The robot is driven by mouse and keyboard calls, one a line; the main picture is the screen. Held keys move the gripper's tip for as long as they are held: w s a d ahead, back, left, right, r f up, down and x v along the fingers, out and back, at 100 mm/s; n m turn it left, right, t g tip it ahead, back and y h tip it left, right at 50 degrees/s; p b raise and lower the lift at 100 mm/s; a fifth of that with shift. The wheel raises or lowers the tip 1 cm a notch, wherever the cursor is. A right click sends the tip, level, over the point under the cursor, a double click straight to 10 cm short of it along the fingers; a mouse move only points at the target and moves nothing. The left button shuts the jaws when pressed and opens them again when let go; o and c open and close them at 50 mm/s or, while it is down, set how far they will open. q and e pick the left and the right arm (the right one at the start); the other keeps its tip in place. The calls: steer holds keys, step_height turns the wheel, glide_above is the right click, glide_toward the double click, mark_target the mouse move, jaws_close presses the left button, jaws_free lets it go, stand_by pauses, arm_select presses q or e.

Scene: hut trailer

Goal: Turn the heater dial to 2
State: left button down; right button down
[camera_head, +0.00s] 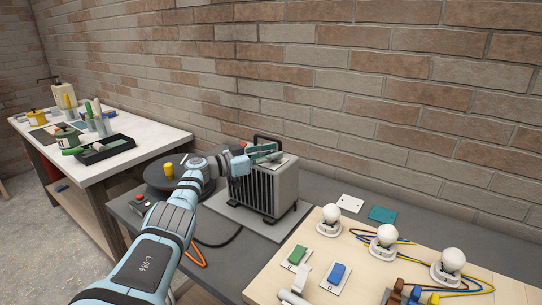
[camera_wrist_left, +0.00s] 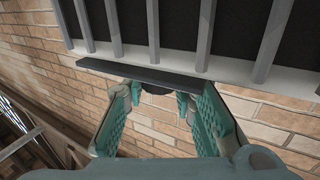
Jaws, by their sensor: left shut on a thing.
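The heater (camera_head: 264,185) is a grey box with dark vertical slats and a black handle, standing on a grey board on the dark table. My left gripper (camera_head: 264,153) reaches across to its top, with the teal fingers at the panel there. In the left wrist view, the heater's slats (camera_wrist_left: 153,25) fill the top, and my left gripper (camera_wrist_left: 158,95) is shut on a small dark round part, the heater dial (camera_wrist_left: 157,88). The dial's marks and pointer are hidden, so its setting cannot be read. My right gripper is not in view.
A dark round plate (camera_head: 160,175) with a yellow knob stands left of the heater. A wooden board (camera_head: 390,283) with lamps and switches lies to the right. A white workbench (camera_head: 150,140) with tools stands at the left. A brick wall is behind.

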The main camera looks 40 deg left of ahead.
arm_select(q)
steer(key=c, duration=1.5)
jaws_free()
steer(key=shift+a+f, duration=0.1)
steer(key=shift+o, duration=1)
steer(key=shift+w+a+f, duration=0.15)
steer(key=shift+a, duration=0.1)
steer(key=v, duration=1.2)
